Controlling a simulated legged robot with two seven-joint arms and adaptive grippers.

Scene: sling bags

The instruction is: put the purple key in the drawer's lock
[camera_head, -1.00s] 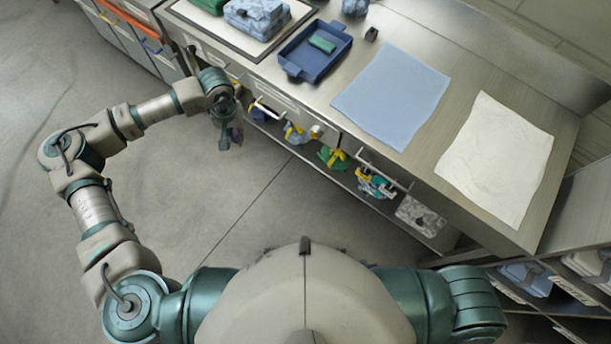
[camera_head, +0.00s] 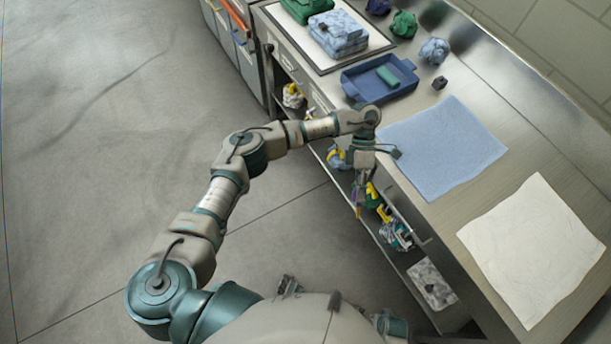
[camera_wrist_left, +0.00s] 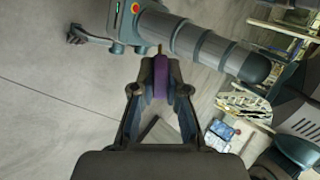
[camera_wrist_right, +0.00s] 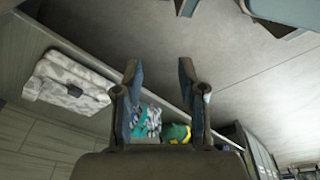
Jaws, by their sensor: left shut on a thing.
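The purple key (camera_wrist_left: 161,77) is pinched between the fingertips of my left gripper (camera_wrist_left: 160,92) in the left wrist view. In the head view my left gripper (camera_head: 361,190) hangs in front of the bench's drawer side, with a small bit of purple at its tip. The drawer lock cannot be made out; my left arm covers part of the drawer fronts. A drawer handle (camera_head: 411,224) shows to the right of the gripper. My right gripper (camera_wrist_right: 160,75) is open and empty in its wrist view, with fingers well apart.
A blue tray (camera_head: 350,88) with a green item, a blue cloth (camera_head: 440,150) and a white cloth (camera_head: 530,250) lie on the bench. Colourful bundles (camera_head: 397,236) and a grey patterned bag (camera_head: 432,283) sit on the shelf below. The floor at left is clear.

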